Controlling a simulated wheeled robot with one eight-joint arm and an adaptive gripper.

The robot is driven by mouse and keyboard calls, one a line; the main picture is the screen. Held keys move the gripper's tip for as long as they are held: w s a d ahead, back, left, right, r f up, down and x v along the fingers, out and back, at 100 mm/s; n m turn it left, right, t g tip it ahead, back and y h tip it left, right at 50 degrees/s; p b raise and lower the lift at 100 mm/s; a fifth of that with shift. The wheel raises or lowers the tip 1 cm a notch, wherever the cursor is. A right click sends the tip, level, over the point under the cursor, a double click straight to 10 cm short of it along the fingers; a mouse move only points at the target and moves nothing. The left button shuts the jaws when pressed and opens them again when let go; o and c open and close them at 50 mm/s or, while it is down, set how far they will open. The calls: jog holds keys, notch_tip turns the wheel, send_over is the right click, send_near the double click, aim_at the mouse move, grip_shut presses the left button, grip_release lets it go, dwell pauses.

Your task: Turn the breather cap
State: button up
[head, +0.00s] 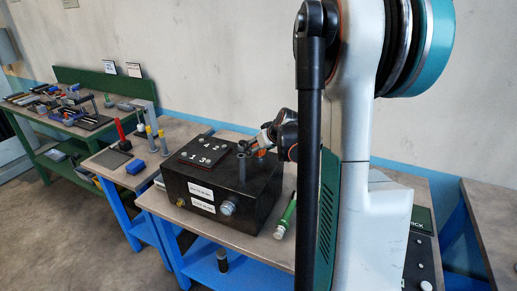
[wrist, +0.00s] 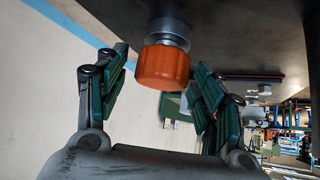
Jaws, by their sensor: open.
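The breather cap, an orange ribbed cap (wrist: 163,67) on a grey metal neck (wrist: 168,33), shows at the upper middle of the wrist view. In the head view a small orange part of it (head: 262,153) shows on top of the black box (head: 262,190), partly hidden by my gripper (head: 262,143). In the wrist view my gripper (wrist: 160,64) is open, with one green-padded finger on each side of the cap. Gaps show between the cap and both fingers. I cannot tell how deep the cap sits between the fingertips.
A green-and-white tube (head: 286,216) lies on the bench to the right.

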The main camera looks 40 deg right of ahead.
jog(key=c, duration=1)
jog(key=shift+c, duration=0.2)
jog(key=shift+m+g+h, duration=0.3)
jog(key=shift+m+h, duration=0.7)
jog(key=shift+m, duration=0.3)
jog(key=o, duration=1)
jog(key=shift+o, duration=0.2)
